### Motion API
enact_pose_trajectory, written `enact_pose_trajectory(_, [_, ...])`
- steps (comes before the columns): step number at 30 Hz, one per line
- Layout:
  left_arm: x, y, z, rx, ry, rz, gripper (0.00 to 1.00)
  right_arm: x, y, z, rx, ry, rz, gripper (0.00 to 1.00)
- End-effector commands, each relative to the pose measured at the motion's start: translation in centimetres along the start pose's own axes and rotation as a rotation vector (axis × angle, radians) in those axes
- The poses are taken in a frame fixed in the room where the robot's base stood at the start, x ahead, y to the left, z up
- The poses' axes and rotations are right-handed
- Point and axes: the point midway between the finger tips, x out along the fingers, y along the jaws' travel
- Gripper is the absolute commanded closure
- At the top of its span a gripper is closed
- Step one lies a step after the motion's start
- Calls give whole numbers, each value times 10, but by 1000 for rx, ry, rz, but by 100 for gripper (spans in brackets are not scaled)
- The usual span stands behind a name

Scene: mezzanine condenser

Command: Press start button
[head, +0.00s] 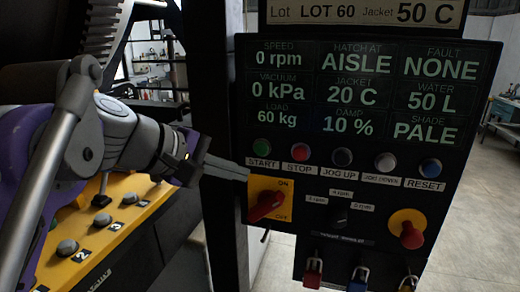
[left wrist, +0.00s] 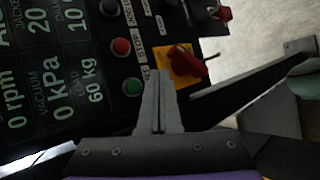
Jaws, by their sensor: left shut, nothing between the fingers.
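The green start button (head: 263,146), above the label START, is at the left end of the button row on the dark control panel (head: 243,90). My left gripper (head: 246,174) comes in from the left, shut and empty. Its fingertips appear just below and left of the START label, near the yellow switch plate. In the left wrist view the green start button (left wrist: 131,86) lies just left of the shut fingertips (left wrist: 159,74). I cannot tell whether the fingertips touch the panel. My right gripper is not in view.
The red stop button (head: 300,152) is right of start. Below start is a red rotary switch (head: 266,206) on a yellow plate, pointing obliquely. A red emergency knob (head: 411,235) sits lower right. A yellow button box (head: 110,225) is at lower left. The panel reads 0 rpm and fault NONE.

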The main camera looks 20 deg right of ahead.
Motion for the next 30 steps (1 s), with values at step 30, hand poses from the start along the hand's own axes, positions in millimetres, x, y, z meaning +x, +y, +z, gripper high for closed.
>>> enact_pose_trajectory(30, [51,37,-37,1,1,0,100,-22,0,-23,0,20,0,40])
